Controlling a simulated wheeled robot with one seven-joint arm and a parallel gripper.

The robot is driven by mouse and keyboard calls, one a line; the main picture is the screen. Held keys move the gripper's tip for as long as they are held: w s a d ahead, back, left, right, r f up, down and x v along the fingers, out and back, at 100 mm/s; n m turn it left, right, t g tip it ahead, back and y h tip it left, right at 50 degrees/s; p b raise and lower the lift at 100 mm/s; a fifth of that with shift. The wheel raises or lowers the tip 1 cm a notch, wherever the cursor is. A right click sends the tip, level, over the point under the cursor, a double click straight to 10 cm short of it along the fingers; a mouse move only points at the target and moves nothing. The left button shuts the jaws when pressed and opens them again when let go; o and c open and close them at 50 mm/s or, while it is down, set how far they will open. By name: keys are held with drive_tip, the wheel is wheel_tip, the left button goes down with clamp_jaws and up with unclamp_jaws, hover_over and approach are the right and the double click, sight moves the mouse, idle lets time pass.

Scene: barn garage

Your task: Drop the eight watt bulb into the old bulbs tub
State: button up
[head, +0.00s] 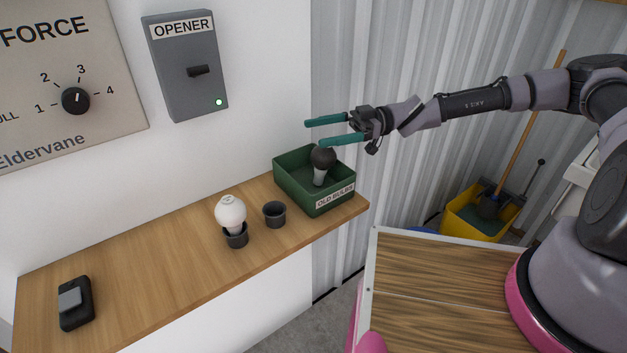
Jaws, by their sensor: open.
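The old bulbs tub (292,184) is a green open box with a white "OLD BULBS" label, at the right end of the wooden shelf. A bulb with a dark globe (322,157) and a pale base shows inside the tub's outline, globe up; I cannot tell whether it rests on the floor of the tub. A white bulb (231,213) stands upright in a dark cup holder (236,238), with small marking on it too small to read. I cannot tell which is the eight watt bulb. My gripper (315,133), with teal fingers, is open and empty above the tub.
An empty dark cup holder (274,214) stands between the white bulb and the tub. A small black device (74,303) lies at the shelf's left end. The grey opener box (187,70) is on the wall above. A yellow mop bucket (478,212) stands beyond at right.

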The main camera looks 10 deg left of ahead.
drive_tip(key=v, duration=0.6)
drive_tip(key=shift+w+d, duration=0.2)
drive_tip(key=shift+d, duration=0.15)
drive_tip(key=s+d+f+m+t+h, duration=0.2)
drive_tip(key=d+f+m+h, duration=0.1)
drive_tip(key=d+m+h, duration=0.4)
drive_tip(key=w+d+r+m+t+h, duration=0.2)
drive_tip(key=d+r+m+t+h, duration=0.3)
drive_tip(key=d, duration=0.5)
drive_tip(key=s+d+r+m+t, duration=0.3)
drive_tip(key=d+r+m, duration=0.1)
drive_tip(key=r, duration=0.4)
drive_tip(key=s+d+r+m+t, duration=0.3)
drive_tip(key=d+r+m, duration=0.2)
drive_tip(key=r+m, duration=0.2)
drive_tip(key=s+d+r+m+t+h, duration=0.1)
drive_tip(key=s+d+r+m+t, duration=0.3)
drive_tip(key=r, duration=0.6)
drive_tip(key=shift+d+r+m, duration=0.25)
drive_tip(key=shift+d+m, duration=0.35)
drive_tip(key=shift+m, duration=0.3)
